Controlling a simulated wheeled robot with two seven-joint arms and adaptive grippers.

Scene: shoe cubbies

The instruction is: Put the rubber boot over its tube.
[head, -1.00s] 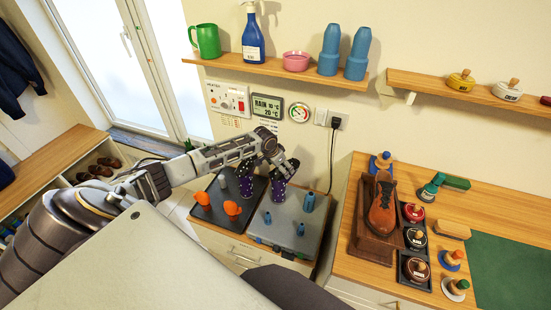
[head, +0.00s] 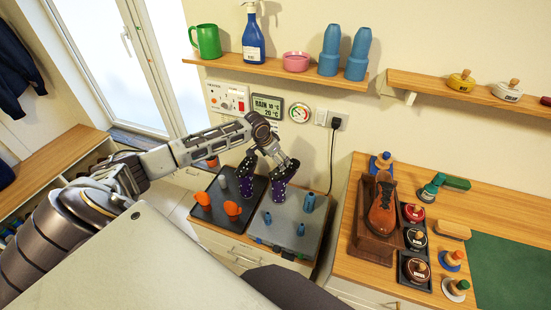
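Two dark purple boots with pale dots stand at the back of the drying area. One boot (head: 247,182) is on the black tray (head: 212,214), upright. The other boot (head: 279,189) is over the back left of the grey dryer top (head: 284,237), slightly tilted. My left gripper (head: 287,165) is at the top of this second boot and appears shut on its shaft. Blue tubes show on the dryer: a larger one (head: 308,204) and two small ones (head: 267,218), (head: 300,229). Whether a tube is inside the held boot is hidden. My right gripper is not in view.
Small orange boots (head: 232,208) and a grey item (head: 223,182) are on the black tray. A wall shelf (head: 283,73) with a green jug, a bottle and blue cups hangs above. A wooden counter (head: 351,245) with a brown shoe (head: 383,210) stands to the right.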

